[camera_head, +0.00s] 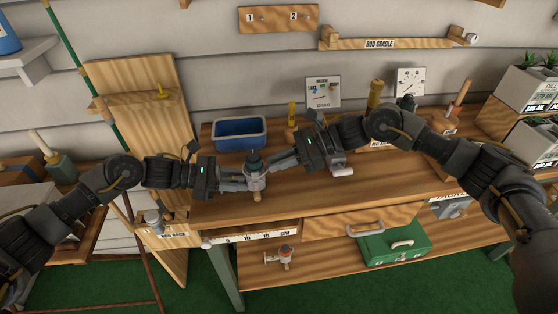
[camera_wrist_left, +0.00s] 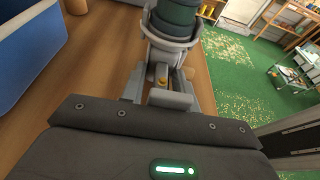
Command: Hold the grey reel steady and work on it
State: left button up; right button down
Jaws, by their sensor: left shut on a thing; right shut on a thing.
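The grey reel (camera_head: 256,184), with a dark green upper part (camera_head: 254,160), is upright between my grippers near the bench's front edge. It also shows at the top of the left wrist view (camera_wrist_left: 174,22), where a grey ring surrounds its green body. My left gripper (camera_head: 246,184) is shut on the reel from the left. My right gripper (camera_head: 271,164) reaches in from the right and is shut at the reel's upper side; which part it grips is too small to tell. The jaws partly hide the reel.
A blue bin (camera_head: 240,146) stands behind the reel on the wooden bench (camera_head: 400,180). A rod rack (camera_head: 170,235) is at its left. A green toolbox (camera_head: 393,245) and a small reel-like piece (camera_head: 283,256) sit on the lower shelf. The bench's front right is mostly clear.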

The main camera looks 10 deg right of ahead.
jog(key=shift+a+r+h, duration=0.15)
jog(key=shift+r+h, duration=0.3)
jog(key=shift+h, duration=0.05)
jog(key=shift+a+r+h, duration=0.2)
jog(key=shift+r+h, duration=0.05)
jog(key=shift+h, duration=0.55)
jog(key=c, duration=1.4)
grip_release()
jog(key=v, duration=1.2)
jog(key=shift+d, duration=0.1)
